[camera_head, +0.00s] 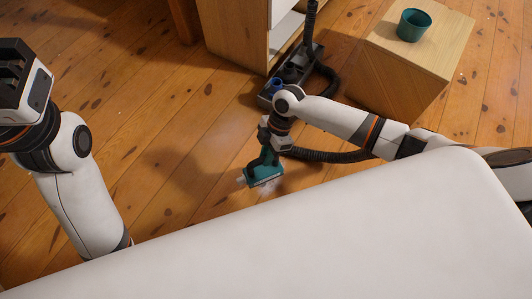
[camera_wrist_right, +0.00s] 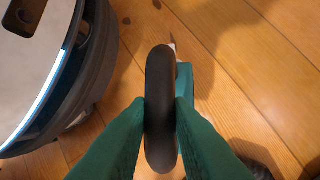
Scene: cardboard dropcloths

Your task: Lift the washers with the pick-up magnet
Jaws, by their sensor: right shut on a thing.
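My right gripper (camera_head: 268,139) is shut on the black handle (camera_wrist_right: 160,110) of a teal tool, which I take for the pick-up magnet. The tool's wide teal head (camera_head: 264,177) points down close to the wooden floor in the head view; I cannot tell if it touches. In the right wrist view, green fingers (camera_wrist_right: 160,118) press on both sides of the handle, and part of the teal head (camera_wrist_right: 185,82) shows behind it. Pale specks lie around the head; I cannot make out washers. My left gripper (camera_head: 18,75) is at the upper left, its fingers unclear.
A black ribbed hose (camera_head: 330,156) lies behind my right arm. A dark unit with a blue part (camera_head: 277,85) stands at the back beside an open wooden cabinet (camera_head: 236,30). A wooden box (camera_head: 440,55) carries a teal cup (camera_head: 413,25). Floor left of the tool is clear.

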